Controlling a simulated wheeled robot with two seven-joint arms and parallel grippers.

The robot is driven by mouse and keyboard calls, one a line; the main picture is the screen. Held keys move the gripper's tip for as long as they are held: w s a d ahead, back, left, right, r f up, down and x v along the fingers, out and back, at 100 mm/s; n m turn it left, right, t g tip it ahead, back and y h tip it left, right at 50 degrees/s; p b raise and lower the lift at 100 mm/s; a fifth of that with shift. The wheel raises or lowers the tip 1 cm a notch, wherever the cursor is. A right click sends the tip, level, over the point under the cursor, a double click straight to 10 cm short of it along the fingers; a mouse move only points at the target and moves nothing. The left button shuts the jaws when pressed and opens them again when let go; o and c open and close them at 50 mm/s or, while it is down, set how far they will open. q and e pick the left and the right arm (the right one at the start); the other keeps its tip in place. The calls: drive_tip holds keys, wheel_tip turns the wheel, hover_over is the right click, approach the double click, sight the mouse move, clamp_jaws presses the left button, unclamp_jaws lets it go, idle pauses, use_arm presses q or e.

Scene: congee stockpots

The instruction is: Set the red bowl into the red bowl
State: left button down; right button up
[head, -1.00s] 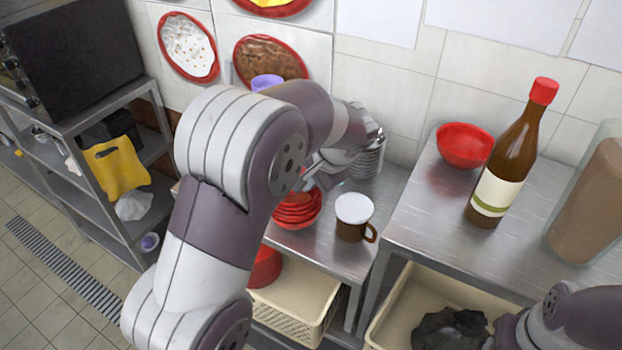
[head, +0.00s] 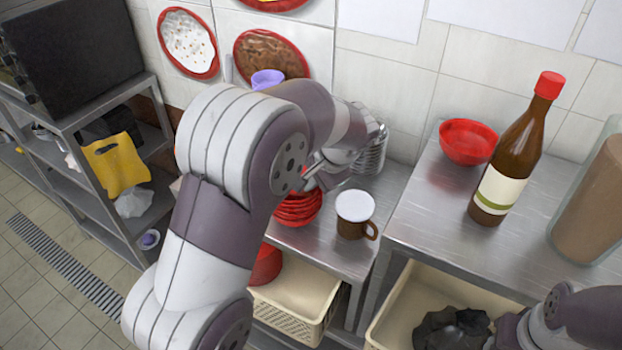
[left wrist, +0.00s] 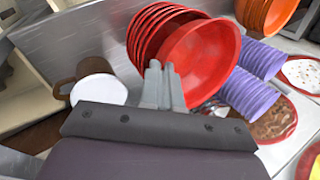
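A stack of red bowls (head: 297,208) stands on the lower steel table, partly hidden by my left arm. In the left wrist view, the top red bowl (left wrist: 207,55) shows its open inside. My left gripper (left wrist: 162,80) is at its rim, with the narrow fingertips close together and one on each side of the rim. In the head view, the left gripper (head: 312,177) is at the top of the stack, mostly hidden by the arm. Another red bowl (head: 468,142) sits upright on the right steel table, beside the bottle.
A brown mug with a white top (head: 354,214) stands right of the stack. A brown bottle with a red cap (head: 506,165) and a clear container (head: 588,205) stand on the right table. Purple cups (left wrist: 250,85) stand near the stack. Crates (head: 300,296) are below.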

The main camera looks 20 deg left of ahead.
use_arm(q)
drive_tip(key=shift+s+r, duration=0.1)
idle(0.3)
drive_tip(key=shift+f, duration=0.4)
drive_tip(key=c, duration=1.3)
unclamp_jaws()
